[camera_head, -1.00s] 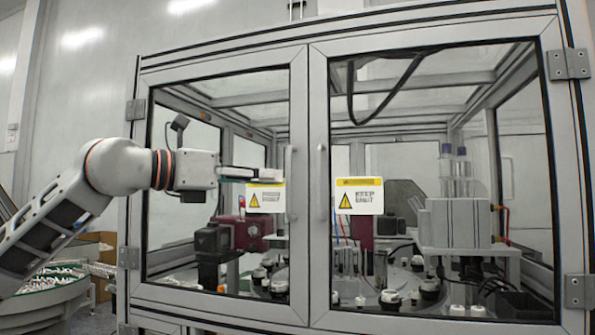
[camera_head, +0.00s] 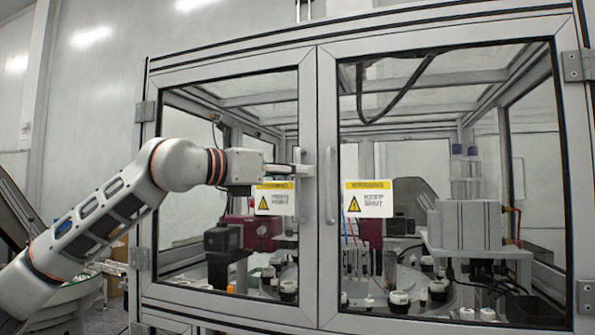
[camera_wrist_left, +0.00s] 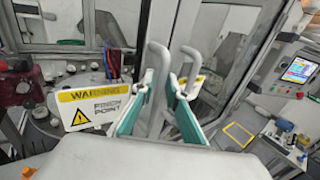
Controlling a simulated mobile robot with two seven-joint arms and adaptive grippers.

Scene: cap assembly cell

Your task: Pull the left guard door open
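The left guard door (camera_head: 308,240) is shut in its frame. It is a grey-framed clear panel with a yellow-and-white warning sign (camera_head: 275,198), which also shows in the left wrist view (camera_wrist_left: 95,106). Its upright grey bar handle (camera_head: 301,152) is at the door's right edge. My left gripper (camera_head: 299,171) is at this handle, in front of the door. In the left wrist view, its teal-lined fingers (camera_wrist_left: 159,82) are apart, one on each side of the handle (camera_wrist_left: 154,92). I cannot tell whether either finger touches it. My right gripper is not in view.
The right guard door (camera_head: 328,255) is shut, and its handle (camera_head: 328,180) stands close beside the left one. Behind the glass is machinery with a grey block (camera_head: 466,225). A round table (camera_head: 70,292) stands at lower left. A control screen (camera_wrist_left: 299,69) shows at right.

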